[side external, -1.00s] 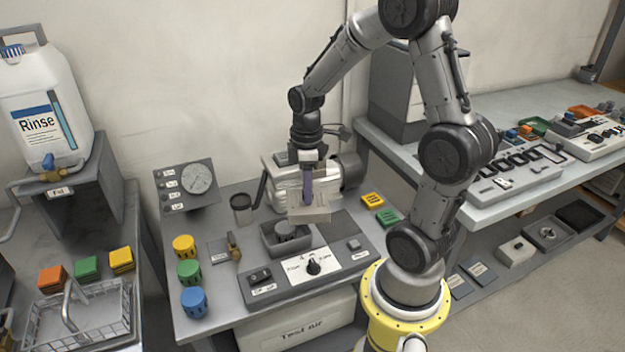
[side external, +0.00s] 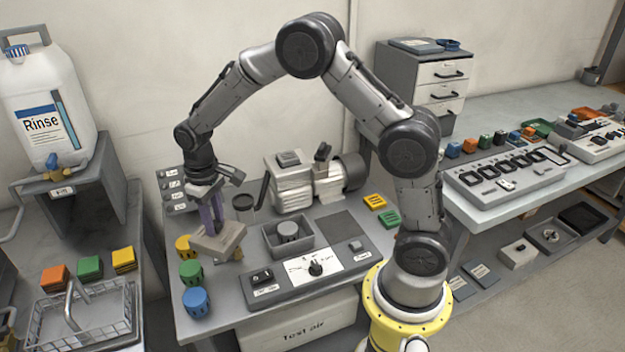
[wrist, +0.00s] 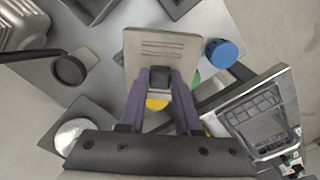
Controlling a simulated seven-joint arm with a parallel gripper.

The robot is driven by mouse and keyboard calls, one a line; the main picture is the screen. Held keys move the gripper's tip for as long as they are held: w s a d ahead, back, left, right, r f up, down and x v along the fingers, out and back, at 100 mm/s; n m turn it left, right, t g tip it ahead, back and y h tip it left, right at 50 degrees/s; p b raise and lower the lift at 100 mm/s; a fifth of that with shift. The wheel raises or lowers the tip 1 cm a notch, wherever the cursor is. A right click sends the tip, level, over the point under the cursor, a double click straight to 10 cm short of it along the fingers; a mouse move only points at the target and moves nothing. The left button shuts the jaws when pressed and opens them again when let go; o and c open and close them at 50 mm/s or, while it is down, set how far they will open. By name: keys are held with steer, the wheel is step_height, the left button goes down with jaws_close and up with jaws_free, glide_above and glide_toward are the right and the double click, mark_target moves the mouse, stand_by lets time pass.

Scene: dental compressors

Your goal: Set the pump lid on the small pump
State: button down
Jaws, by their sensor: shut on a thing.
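The pump lid is a flat beige-grey plate (side external: 217,243) with a small block grip on top. My gripper (side external: 211,217), with purple fingers, is shut on that grip and holds the lid over the left part of the bench, near the coloured caps. In the wrist view the lid (wrist: 161,45) lies beyond my gripper (wrist: 160,82), slightly tilted. An open square grey housing (side external: 305,247), with a round grey part (side external: 288,231) inside, is set in the bench panel to the right; it looks like the small pump. Its top is uncovered. The lid is well apart from it.
A ribbed compressor (side external: 293,187) with a motor stands behind the housing. Yellow, green (side external: 191,271) and blue (side external: 196,301) caps stand near the lid, the yellow partly hidden. A switch panel (side external: 313,266) lies in front of the housing.

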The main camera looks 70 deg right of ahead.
mark_target(230, 231)
steer(key=shift+s+n, duration=0.3)
steer(key=shift+n, duration=0.5)
steer(key=r+n, duration=0.1)
steer(key=s+d+n, duration=0.1)
steer(key=n, duration=0.1)
steer(key=s+r+n, duration=0.1)
steer(key=shift+d+r+n, duration=0.25)
steer(key=shift+r+n, duration=0.05)
steer(key=s+d+r+n, duration=0.2)
steer(key=s+d+r, duration=0.4)
steer(key=d+r, duration=0.35)
steer(key=s+d+r+n, duration=0.1)
steer(key=s+d+r, duration=0.5)
steer(key=d+r, duration=0.3)
steer(key=shift+w+d+f, duration=1.7)
steer(key=shift+w+f, duration=0.05)
steer(key=shift+f, duration=0.6)
steer(key=shift+w+d+f, duration=1.7)
steer(key=shift+w+f, duration=0.1)
steer(key=shift+f, duration=0.5)
steer(key=shift+w+d+f, duration=1.7)
steer(key=shift+w+f, duration=0.05)
steer(key=shift+f, duration=0.6)
steer(key=shift+f, duration=0.1)
